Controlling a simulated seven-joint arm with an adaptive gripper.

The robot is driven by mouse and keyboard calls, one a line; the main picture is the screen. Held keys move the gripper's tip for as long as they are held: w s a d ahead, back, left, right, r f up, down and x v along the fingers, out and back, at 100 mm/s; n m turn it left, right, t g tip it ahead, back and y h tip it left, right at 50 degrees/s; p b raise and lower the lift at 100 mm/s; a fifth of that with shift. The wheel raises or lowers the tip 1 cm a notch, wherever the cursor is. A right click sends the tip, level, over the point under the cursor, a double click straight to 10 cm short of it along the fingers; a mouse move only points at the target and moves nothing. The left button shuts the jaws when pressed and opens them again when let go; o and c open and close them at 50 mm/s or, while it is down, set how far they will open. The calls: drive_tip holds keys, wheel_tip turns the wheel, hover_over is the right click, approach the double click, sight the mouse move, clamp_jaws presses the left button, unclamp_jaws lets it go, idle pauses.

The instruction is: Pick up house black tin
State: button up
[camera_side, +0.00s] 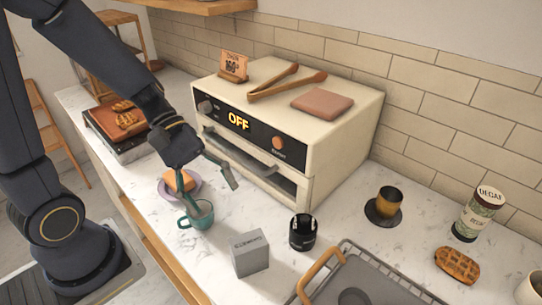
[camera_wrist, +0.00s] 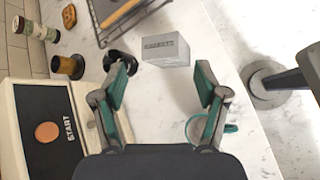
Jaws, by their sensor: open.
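A black tin (camera_side: 302,232) stands upright on the marble counter in front of the oven, with pale markings on its side. In the wrist view the tin (camera_wrist: 112,58) shows at the upper left, partly hidden by my left finger. My gripper (camera_side: 212,188) is open and empty, in the air over the counter to the left of the tin in the side view. In the wrist view, my gripper's (camera_wrist: 164,78) teal-padded fingers are wide apart, with bare counter between them.
A grey box (camera_side: 250,254) stands close to the tin. A teal mug (camera_side: 200,219) is near my fingers. The cream oven (camera_side: 335,120) rises behind. A grey tray (camera_side: 385,290) with a wooden handle lies at the front right. A decaf tin (camera_side: 480,212) and an amber cup (camera_side: 389,199) stand farther right.

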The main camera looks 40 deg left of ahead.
sight(296, 221)
drive_tip(key=w+a+f+n+t+h, duration=0.25)
drive_tip(key=w+f+n+t, duration=0.35)
drive_tip(key=n, duration=0.5)
drive_tip(key=shift+g, duration=0.4)
drive_tip(key=x, duration=1.1)
drive_tip(key=w+x, duration=0.1)
drive_tip(key=x, duration=0.5)
drive_tip(key=shift+w+d+r, duration=0.1)
drive_tip(key=shift+d+r, duration=0.15)
drive_tip(key=shift+r, duration=0.05)
drive_tip(key=c, duration=1)
drive_tip(key=shift+c, duration=0.3)
drive_tip(key=shift+r, duration=0.15)
